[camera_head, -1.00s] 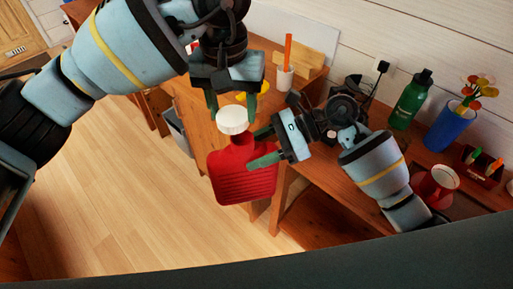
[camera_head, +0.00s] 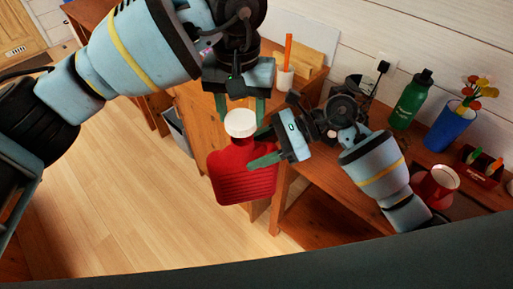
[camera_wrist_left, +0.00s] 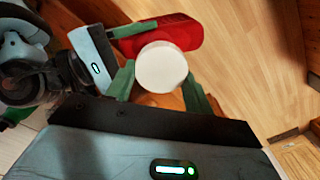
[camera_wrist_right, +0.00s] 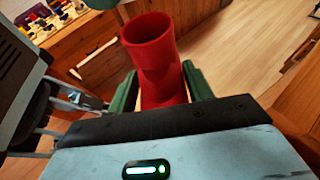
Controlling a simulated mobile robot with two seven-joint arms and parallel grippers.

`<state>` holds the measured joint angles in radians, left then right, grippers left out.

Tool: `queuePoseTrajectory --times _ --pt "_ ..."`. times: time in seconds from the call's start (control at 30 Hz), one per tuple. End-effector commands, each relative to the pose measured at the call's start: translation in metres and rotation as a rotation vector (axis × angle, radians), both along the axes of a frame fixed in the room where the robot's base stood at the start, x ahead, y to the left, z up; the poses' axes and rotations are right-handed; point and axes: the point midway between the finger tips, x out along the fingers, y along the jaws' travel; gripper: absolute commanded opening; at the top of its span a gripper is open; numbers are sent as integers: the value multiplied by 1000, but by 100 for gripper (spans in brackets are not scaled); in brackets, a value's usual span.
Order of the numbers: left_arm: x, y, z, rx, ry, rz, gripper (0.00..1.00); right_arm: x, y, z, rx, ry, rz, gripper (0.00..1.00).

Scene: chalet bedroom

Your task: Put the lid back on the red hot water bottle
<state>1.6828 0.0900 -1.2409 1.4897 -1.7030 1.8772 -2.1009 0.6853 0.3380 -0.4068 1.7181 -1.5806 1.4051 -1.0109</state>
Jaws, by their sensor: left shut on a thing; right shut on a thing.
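The red hot water bottle (camera_head: 240,178) hangs upright in the head view, in front of the wooden desk. My right gripper (camera_head: 253,149) is shut on its neck. In the right wrist view the bottle's mouth (camera_wrist_right: 148,28) is open and uncovered, between the two green fingers. The white round lid (camera_head: 240,123) is held by my left gripper (camera_head: 241,112), which is shut on it from above. In the head view the lid appears over the neck and hides the mouth. The lid (camera_wrist_left: 161,67) also shows in the left wrist view, partly overlapping the red bottle (camera_wrist_left: 180,33).
Open wooden floor (camera_head: 130,190) lies to the left.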

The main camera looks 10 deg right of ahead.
Motion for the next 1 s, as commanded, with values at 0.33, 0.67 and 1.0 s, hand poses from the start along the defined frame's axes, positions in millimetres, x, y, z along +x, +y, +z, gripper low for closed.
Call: queuePoseTrajectory --times 0.33,0.67,1.0 --pt "0 0 -15 -1 -2 -1 31 0 0 3 4 -4 0 0" --pt "0 0 -14 6 -5 0 31 0 0 3 4 -4 0 0" --pt "0 0 -14 6 -4 0 31 0 0 3 4 -4 0 0"
